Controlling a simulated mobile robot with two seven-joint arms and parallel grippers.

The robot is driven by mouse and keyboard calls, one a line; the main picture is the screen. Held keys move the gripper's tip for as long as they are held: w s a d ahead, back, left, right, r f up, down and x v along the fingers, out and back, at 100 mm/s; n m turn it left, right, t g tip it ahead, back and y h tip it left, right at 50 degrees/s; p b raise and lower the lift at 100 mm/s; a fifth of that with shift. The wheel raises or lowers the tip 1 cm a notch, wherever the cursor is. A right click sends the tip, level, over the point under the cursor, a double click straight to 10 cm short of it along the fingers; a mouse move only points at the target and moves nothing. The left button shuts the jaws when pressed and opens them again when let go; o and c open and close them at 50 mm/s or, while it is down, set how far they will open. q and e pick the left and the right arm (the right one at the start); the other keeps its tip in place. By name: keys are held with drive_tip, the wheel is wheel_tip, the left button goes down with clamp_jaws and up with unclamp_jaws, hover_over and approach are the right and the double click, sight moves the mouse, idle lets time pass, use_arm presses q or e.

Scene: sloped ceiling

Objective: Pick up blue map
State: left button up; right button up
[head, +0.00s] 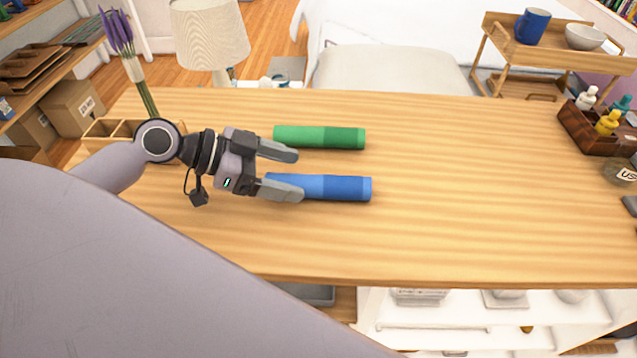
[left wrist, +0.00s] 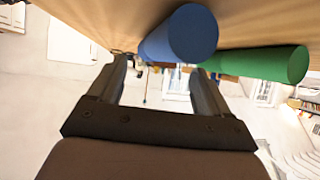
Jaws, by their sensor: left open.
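The blue map (head: 336,187) is a rolled tube lying lengthwise across the wooden table (head: 470,200), with its left end partly hidden by my gripper. My left gripper (head: 291,175) is open at the left end of the blue map, with one finger beyond it and one on the near side. In the left wrist view the blue map (left wrist: 192,33) shows its round end, above and between the open fingers (left wrist: 165,75). I cannot tell whether the fingers touch it. My right gripper is not in view.
A green roll (head: 320,137) lies parallel just behind the blue one. A wooden divided box (head: 100,129), purple flowers (head: 122,38) and a lamp (head: 209,35) are at the back left. A bottle crate (head: 588,128) stands at the right. The table's middle right is clear.

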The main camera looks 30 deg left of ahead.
sight(307, 180)
use_arm(q)
drive_tip(key=shift+p+x, duration=0.45)
drive_tip(key=shift+x, duration=2)
drive_tip(key=shift+s+f, duration=0.1)
drive_tip(key=c, duration=1.2)
